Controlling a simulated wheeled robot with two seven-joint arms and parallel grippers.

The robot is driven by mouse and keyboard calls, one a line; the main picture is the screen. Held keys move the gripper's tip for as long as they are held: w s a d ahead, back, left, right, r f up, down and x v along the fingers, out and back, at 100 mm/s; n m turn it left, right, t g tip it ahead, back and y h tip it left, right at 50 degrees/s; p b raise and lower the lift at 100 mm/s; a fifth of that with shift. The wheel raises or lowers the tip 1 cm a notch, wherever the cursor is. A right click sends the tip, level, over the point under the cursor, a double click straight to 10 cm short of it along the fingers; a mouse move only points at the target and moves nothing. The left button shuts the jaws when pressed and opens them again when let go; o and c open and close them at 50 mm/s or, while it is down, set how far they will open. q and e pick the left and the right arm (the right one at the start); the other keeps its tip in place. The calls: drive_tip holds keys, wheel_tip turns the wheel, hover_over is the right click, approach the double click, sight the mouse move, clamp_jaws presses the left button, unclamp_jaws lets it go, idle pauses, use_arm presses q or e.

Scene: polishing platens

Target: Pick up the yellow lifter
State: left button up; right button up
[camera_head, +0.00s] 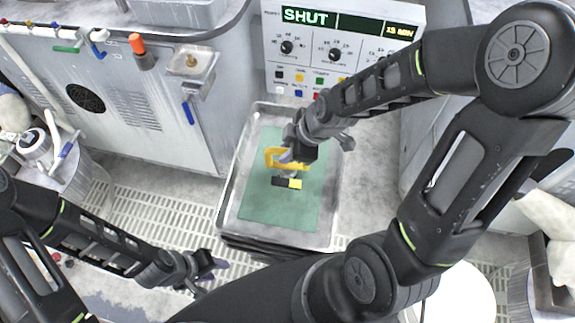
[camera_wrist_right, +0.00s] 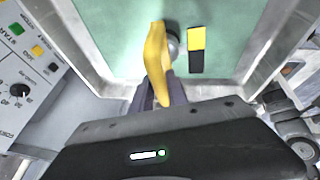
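The yellow lifter (camera_head: 284,158) is at my right gripper (camera_head: 292,155), above the green mat in the metal tray. In the right wrist view, the yellow lifter (camera_wrist_right: 156,60) stands upright between the two dark fingers of my right gripper (camera_wrist_right: 158,95), which press against both sides of it. A grey rounded metal piece (camera_wrist_right: 172,44) shows beside its far end. Whether the lifter touches the mat, I cannot tell. My left gripper (camera_head: 208,274) is away at the lower left, with its fingers apart and empty.
The metal tray (camera_head: 228,205) holds the green mat (camera_head: 258,205) and a small black and yellow block (camera_head: 287,183) close to the lifter. A control panel (camera_head: 340,50) reading SHUT stands behind. A grey cabinet (camera_head: 140,110) is at left. Grated floor lies around the tray.

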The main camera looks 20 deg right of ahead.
clamp_jaws()
idle(0.8)
drive_tip(key=shift+w+r, duration=0.1)
drive_tip(key=shift+r, duration=0.05)
